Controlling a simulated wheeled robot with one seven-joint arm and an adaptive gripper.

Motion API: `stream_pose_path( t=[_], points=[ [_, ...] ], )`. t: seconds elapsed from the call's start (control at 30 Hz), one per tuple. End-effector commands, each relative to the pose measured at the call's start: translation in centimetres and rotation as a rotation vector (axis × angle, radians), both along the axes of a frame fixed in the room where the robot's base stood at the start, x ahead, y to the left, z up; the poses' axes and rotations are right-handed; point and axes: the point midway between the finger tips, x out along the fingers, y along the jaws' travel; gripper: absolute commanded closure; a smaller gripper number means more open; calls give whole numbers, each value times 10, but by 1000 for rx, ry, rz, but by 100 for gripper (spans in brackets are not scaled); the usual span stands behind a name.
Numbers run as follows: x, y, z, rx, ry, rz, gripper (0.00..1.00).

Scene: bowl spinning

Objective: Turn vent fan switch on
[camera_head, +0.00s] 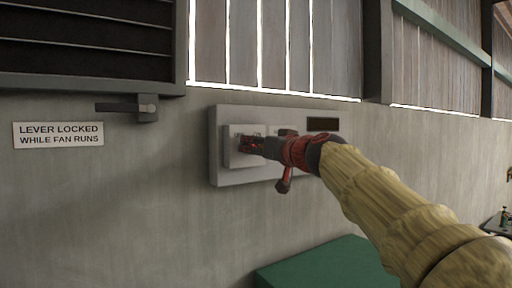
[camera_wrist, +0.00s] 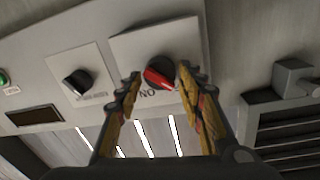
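A dark rotary knob with a red pointer (camera_wrist: 158,78), apparently the vent fan switch, sits on a pale square plate (camera_wrist: 128,46) on the wall panel (camera_head: 217,178). Letters reading "NO" in the tilted wrist view, perhaps "ON" inverted, lie by the pointer's end. My gripper (camera_head: 252,144) is at this plate in the head view and hides the knob there. In the wrist view my gripper (camera_wrist: 161,74) is open, with one fingertip on each side of the knob. A narrow gap seems to show on the left; contact on the right cannot be told.
A second knob (camera_wrist: 78,83), a green light (camera_wrist: 4,78) and a dark display (camera_head: 323,124) share the panel. A lever (camera_head: 126,107) is under the louvred vent (camera_head: 90,40), above a sign (camera_head: 58,134) reading "LEVER LOCKED WHILE FAN RUNS". A green surface (camera_head: 330,265) lies below.

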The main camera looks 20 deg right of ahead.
Motion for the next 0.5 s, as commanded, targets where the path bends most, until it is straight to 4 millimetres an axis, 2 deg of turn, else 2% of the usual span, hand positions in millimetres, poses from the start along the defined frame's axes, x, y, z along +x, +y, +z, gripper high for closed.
stream_pose_path(
  t=[0.5],
  points=[
    [0, 0, 0, 0, 0, 0, 93]
  ],
)
